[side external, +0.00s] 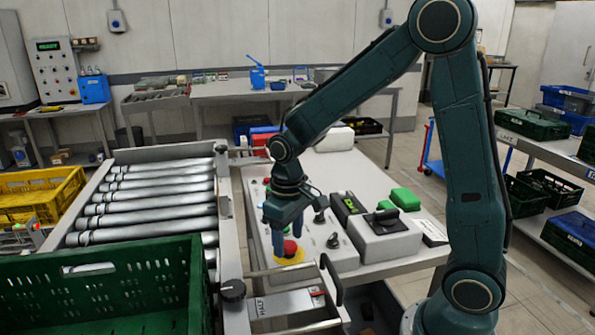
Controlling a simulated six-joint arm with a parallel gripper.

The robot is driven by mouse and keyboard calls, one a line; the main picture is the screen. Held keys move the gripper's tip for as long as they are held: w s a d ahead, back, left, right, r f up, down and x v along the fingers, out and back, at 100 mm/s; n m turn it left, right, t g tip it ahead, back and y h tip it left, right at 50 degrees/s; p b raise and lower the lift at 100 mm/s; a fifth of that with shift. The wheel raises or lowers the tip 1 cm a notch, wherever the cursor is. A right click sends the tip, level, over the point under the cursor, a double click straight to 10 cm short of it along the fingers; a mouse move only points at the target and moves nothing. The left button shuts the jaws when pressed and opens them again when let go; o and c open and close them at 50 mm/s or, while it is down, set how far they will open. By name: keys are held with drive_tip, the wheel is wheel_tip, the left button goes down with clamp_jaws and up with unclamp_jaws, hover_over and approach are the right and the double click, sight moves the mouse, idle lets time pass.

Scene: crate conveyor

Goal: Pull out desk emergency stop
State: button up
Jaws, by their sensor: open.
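The desk emergency stop (290,248) is a red mushroom button on a yellow base, near the front end of the control panel (318,255) on the desk. My gripper (289,230) points down with its blue fingers apart, just above and around the button's far side. It is open. From this view I cannot tell whether the fingers touch the button. Part of the button's top is hidden by the near finger.
A roller conveyor (150,195) runs left of the desk, with a green crate (100,285) at its front. A grey box with a black handle (388,235) and a green block (405,199) sit right of the panel. Black knobs (333,241) stand close to my gripper.

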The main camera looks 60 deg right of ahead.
sight(289, 243)
drive_tip(key=shift+f, duration=0.25)
drive_tip(key=shift+c, duration=0.5)
clamp_jaws()
drive_tip(key=shift+r, duration=0.7)
drive_tip(key=shift+o, duration=0.5)
unclamp_jaws()
drive_tip(key=shift+r, duration=0.1)
wheel_tip(289, 243, up, 14)
drive_tip(key=shift+f, duration=0.2)
